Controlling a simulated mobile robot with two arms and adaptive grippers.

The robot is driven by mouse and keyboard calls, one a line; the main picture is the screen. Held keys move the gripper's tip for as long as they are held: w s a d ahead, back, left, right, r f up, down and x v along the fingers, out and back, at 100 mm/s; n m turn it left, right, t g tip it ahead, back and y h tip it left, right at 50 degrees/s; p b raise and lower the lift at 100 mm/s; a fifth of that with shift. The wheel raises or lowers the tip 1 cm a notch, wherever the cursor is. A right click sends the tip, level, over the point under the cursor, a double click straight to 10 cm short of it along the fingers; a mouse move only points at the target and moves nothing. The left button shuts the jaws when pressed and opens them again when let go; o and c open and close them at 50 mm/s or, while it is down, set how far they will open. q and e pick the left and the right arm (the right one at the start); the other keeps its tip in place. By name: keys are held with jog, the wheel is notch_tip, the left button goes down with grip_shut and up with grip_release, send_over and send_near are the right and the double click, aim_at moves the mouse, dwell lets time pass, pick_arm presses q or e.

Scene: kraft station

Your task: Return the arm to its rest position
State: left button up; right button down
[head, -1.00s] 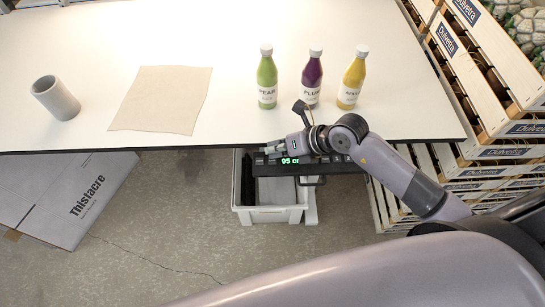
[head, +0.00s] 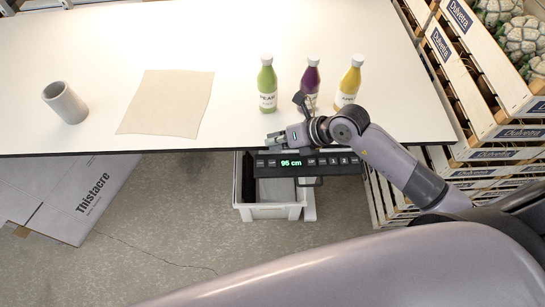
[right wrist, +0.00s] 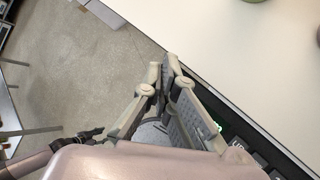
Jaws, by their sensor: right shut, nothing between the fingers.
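My right arm comes in from the right in the head view. Its gripper (head: 274,137) is shut and empty at the table's front edge, just above the control panel reading 95 cm (head: 292,163). In the right wrist view the fingers (right wrist: 169,62) meet at their tips, with the table edge and floor beyond.
On the white table (head: 350,30) stand a green bottle (head: 267,85), a purple bottle (head: 311,80), a yellow bottle (head: 349,82), a grey cup (head: 65,103) and a beige cloth (head: 167,103). A grey bin (head: 270,211) is below. Crates (head: 470,60) stand at right.

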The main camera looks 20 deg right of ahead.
pick_arm(q)
jog(key=shift+r, duration=0.3)
pick_arm(e)
jog(key=shift+r, duration=0.3)
